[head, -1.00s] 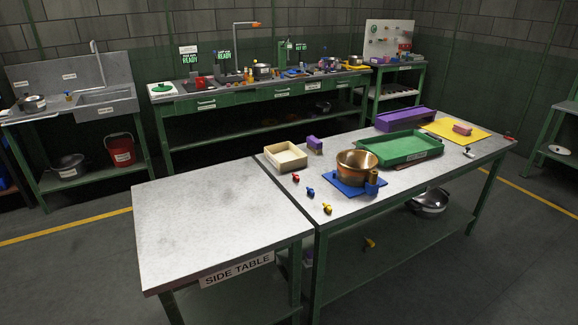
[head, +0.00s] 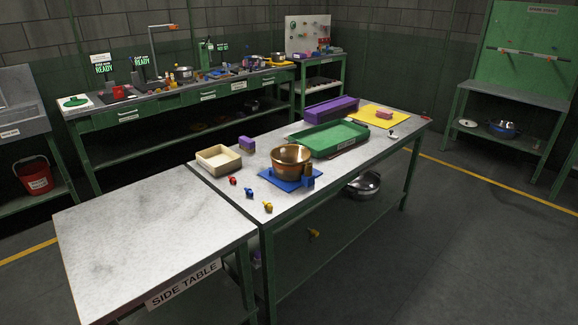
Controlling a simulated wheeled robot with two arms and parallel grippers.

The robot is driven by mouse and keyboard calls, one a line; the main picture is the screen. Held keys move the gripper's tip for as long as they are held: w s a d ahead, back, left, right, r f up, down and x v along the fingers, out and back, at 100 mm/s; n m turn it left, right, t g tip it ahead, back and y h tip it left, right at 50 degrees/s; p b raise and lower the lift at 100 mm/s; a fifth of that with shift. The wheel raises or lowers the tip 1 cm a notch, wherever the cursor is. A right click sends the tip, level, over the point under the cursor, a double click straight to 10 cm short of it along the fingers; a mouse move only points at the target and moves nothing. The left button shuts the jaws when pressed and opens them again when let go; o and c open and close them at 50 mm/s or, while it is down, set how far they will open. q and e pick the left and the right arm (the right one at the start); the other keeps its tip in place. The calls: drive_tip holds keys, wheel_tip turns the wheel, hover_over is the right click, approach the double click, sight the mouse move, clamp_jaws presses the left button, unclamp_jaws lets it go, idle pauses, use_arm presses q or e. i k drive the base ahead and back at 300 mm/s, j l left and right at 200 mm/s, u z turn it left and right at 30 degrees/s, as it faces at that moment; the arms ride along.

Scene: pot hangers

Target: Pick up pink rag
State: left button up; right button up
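A small pink block-like item (head: 384,114), which may be the pink rag, lies on the yellow mat (head: 366,120) at the far right end of the long table. It is too small to tell whether it is folded cloth. Neither of my grippers shows in the head view.
The side table (head: 140,235) is bare and adjoins the long table. That table holds a green tray (head: 328,139), a purple bin (head: 331,108), a copper pot (head: 290,158) on a blue mat, a beige box (head: 218,158) and small pieces. Open floor (head: 470,240) lies right.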

sight(385, 114)
drive_tip(key=i+l+z, duration=0.5)
drive_tip(key=i+z, duration=0.5)
drive_tip(key=i, duration=0.2)
drive_tip(key=i+j+z, duration=0.1)
drive_tip(key=i+z, duration=0.4)
drive_tip(key=i, duration=0.15)
drive_tip(key=i+l+u, duration=0.15)
drive_tip(key=i, duration=1.5)
